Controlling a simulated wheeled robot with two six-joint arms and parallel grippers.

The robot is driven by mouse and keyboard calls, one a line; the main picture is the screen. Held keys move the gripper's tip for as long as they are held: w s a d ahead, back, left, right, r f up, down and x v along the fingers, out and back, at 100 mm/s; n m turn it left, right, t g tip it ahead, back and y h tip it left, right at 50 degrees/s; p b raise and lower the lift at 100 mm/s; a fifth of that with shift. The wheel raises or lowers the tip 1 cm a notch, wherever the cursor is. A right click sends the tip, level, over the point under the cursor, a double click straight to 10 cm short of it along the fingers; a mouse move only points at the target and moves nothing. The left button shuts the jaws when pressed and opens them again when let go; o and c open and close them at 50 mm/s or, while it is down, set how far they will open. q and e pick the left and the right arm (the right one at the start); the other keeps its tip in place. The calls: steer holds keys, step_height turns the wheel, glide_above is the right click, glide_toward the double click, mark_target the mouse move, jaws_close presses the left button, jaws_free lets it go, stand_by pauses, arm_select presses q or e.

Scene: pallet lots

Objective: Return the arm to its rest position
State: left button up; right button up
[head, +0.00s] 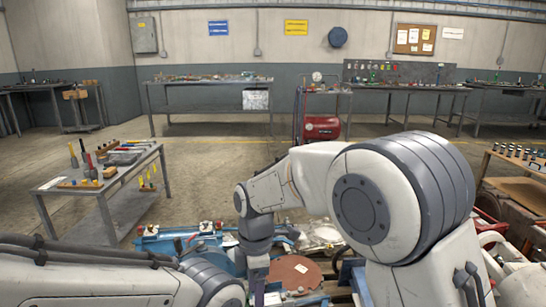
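My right arm comes in from the bottom right, and its large grey and white joint fills the centre right of the head view. Its forearm reaches left and its wrist points down over the low clutter in front of me. The lower end at the wrist, my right gripper (258,285), is narrow and partly cut off by the bottom edge, so its fingers cannot be made out. My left arm lies low across the bottom left corner. Its gripper is outside the picture.
Below the wrist are a blue fixture (180,238) and a reddish-brown round plate (296,272). A metal tool table (118,178) stands left, and a wooden rack table (520,162) stands right. Workbenches line the back wall near a red compressor (321,128). The middle floor is clear.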

steer(key=s+d+r+m, duration=0.1)
steer(key=s+d+m, duration=0.2)
steer(key=s+m, duration=0.3)
steer(key=s+d+r+m, duration=0.1)
steer(key=s+d+m, duration=0.2)
steer(key=s, duration=0.6)
steer(key=s+d+r+m, duration=0.1)
steer(key=s+d+m, duration=0.2)
steer(key=s+m, duration=0.3)
step_height(320, 180, up, 34)
steer(key=n+p, duration=0.1)
steer(key=p, duration=3.3)
steer(key=shift+s+a+t+y+p, duration=0.25)
steer(key=shift+s+t+y+p, duration=0.05)
steer(key=shift+t+y+p, duration=0.1)
